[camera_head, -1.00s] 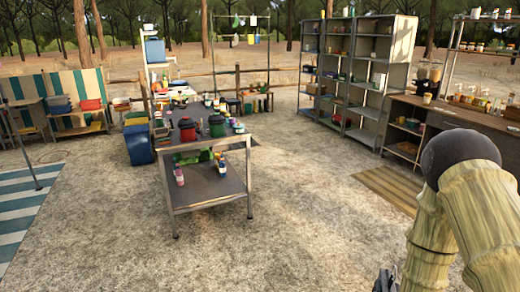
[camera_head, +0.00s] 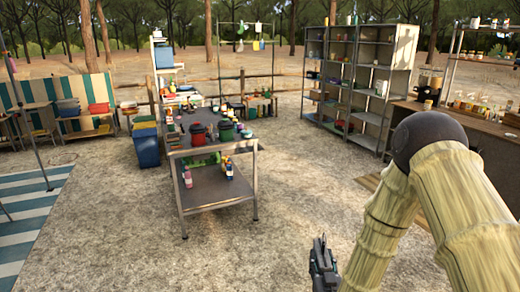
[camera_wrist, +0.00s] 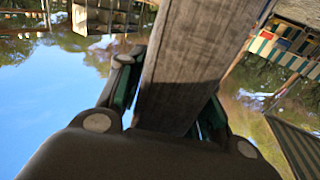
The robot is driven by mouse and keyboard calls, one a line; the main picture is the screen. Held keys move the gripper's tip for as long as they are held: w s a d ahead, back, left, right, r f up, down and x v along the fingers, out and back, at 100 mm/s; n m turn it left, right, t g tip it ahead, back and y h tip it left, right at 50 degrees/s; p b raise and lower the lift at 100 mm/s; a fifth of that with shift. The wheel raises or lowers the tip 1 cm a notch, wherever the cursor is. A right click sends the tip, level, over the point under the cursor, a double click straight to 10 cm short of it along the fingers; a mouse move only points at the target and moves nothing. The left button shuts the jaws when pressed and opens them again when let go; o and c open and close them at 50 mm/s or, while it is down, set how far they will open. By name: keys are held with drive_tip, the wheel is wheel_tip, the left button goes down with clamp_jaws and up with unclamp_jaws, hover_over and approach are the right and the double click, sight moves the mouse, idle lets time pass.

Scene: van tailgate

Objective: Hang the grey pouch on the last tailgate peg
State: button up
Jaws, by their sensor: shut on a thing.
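My gripper (camera_head: 322,258) shows small at the bottom centre of the head view, below my bent arm at the right. In the wrist view my gripper (camera_wrist: 167,88) has its two dark fingers on either side of a long, flat, grey textured thing, taken as the grey pouch (camera_wrist: 190,60). The fingers are shut on it, and it extends away to the top edge of the picture. In the head view I cannot make out the held thing. I cannot identify the van tailgate or its last peg in either view.
A metal table (camera_head: 215,187) with pots and bottles stands ahead, a blue bin (camera_head: 147,147) at its left. A rail rack (camera_head: 245,22) with hanging items stands behind. Grey shelves (camera_head: 360,75) and a counter (camera_head: 470,140) are at the right. Open ground lies before the table.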

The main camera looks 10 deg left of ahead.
drive_tip(key=w+a+r+n+g+y+p, duration=0.1)
drive_tip(key=w+a+r+n+y+p, duration=0.15)
drive_tip(key=a+r, duration=0.55)
drive_tip(key=w+a+r+n+g+y+p, duration=0.15)
drive_tip(key=w+a+r+y, duration=0.35)
drive_tip(key=r, duration=0.6)
drive_tip(key=a+r+n+g+y+p, duration=0.15)
drive_tip(key=a+r, duration=0.25)
drive_tip(key=r, duration=0.6)
drive_tip(key=a+r+n+g+y+p, duration=0.15)
drive_tip(key=a+r, duration=0.25)
drive_tip(key=r, duration=0.7)
drive_tip(key=s+d+r+n+g+y+p, duration=0.1)
drive_tip(key=s+r+g+p, duration=0.15)
drive_tip(key=r, duration=1.25)
drive_tip(key=s+d+r+n+g+y+p, duration=0.1)
drive_tip(key=s+r+n+p, duration=0.2)
drive_tip(key=r, duration=1.3)
drive_tip(key=s+d+r+g+y+p, duration=0.1)
drive_tip(key=s+r+p, duration=0.25)
drive_tip(key=r, duration=1.15)
drive_tip(key=s+a+f+b, duration=0.2)
drive_tip(key=s+a, duration=0.4)
drive_tip(key=a, duration=0.3)
drive_tip(key=shift+s+f, duration=0.2)
drive_tip(key=shift+s, duration=0.05)
drive_tip(key=shift+h+b, duration=0.25)
drive_tip(key=shift+b, duration=0.05)
